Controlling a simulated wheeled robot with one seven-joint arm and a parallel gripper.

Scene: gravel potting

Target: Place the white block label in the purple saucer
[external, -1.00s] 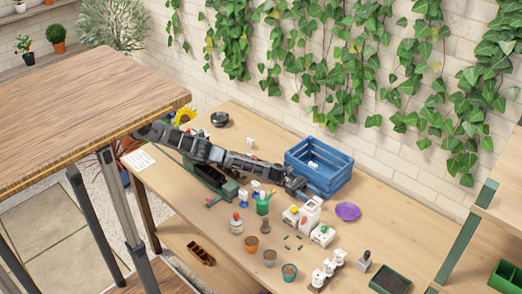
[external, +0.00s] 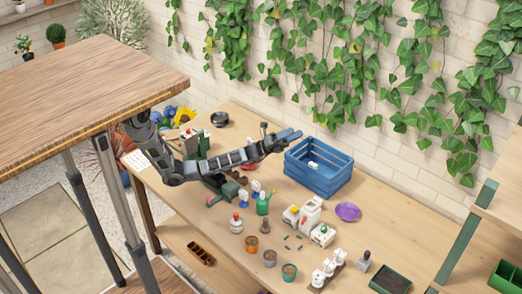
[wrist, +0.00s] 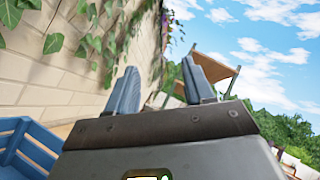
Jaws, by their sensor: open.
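The purple saucer (external: 348,211) lies flat and looks empty on the right part of the workbench. A small white piece (external: 314,166) is inside the blue crate (external: 330,180); it is too small to tell whether it is the white block label. My gripper (external: 294,134) is raised above the bench at the crate's back left, its blue fingers pointing right toward the wall. In the wrist view my gripper (wrist: 160,82) is open with nothing between its fingers. The wrist view shows neither the saucer nor a label.
A green watering can (external: 263,203), several small pots (external: 270,258) and a dark tray (external: 390,280) stand nearer the front. The ivy-covered wall (external: 300,90) rises behind the bench.

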